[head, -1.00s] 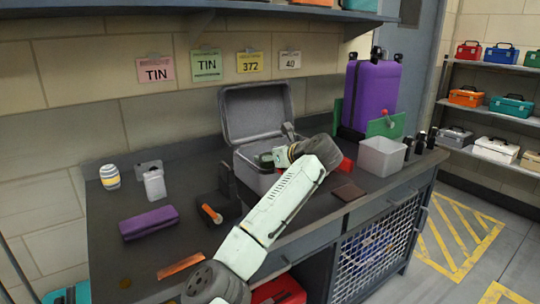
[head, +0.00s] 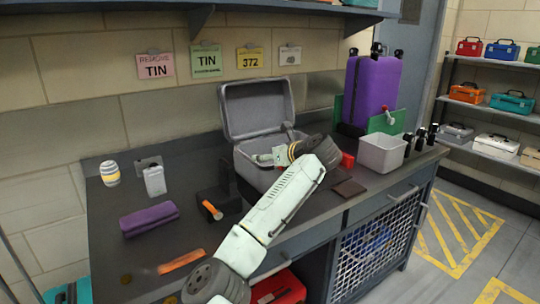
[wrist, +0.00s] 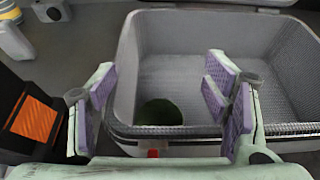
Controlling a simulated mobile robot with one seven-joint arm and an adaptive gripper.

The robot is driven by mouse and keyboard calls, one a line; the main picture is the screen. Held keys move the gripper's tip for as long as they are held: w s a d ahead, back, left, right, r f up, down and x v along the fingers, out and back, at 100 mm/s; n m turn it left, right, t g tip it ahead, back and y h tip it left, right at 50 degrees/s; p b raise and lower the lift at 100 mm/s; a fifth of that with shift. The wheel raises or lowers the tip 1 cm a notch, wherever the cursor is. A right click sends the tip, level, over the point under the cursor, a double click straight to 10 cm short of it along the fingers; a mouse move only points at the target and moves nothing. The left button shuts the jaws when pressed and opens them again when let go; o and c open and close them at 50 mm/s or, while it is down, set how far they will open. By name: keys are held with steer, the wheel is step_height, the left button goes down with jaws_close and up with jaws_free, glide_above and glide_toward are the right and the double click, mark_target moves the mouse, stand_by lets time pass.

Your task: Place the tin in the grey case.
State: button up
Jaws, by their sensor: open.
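The grey case (head: 258,135) stands open on the bench with its lid tilted up at the back. In the wrist view its front rim (wrist: 200,131) passes below my gripper (wrist: 163,95). My gripper is open, its purple-padded fingers apart with nothing between them, over the front part of the case; it also shows in the head view (head: 270,158). A dark green round thing (wrist: 160,112), perhaps the tin, lies on the case floor near the front wall, seen between the fingers. In the head view the case wall and my arm hide it.
A striped jar (head: 110,173), a white container (head: 154,181) and a purple case (head: 149,219) stand at the left. A black stand with an orange part (head: 212,211) is left of the grey case. A pale bin (head: 382,152) and purple suitcase (head: 372,90) are at the right.

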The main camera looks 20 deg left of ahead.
steer(key=shift+r, duration=0.25)
steer(key=r+b+v, duration=0.1)
steer(key=b+v, duration=0.1)
steer(key=v, duration=1)
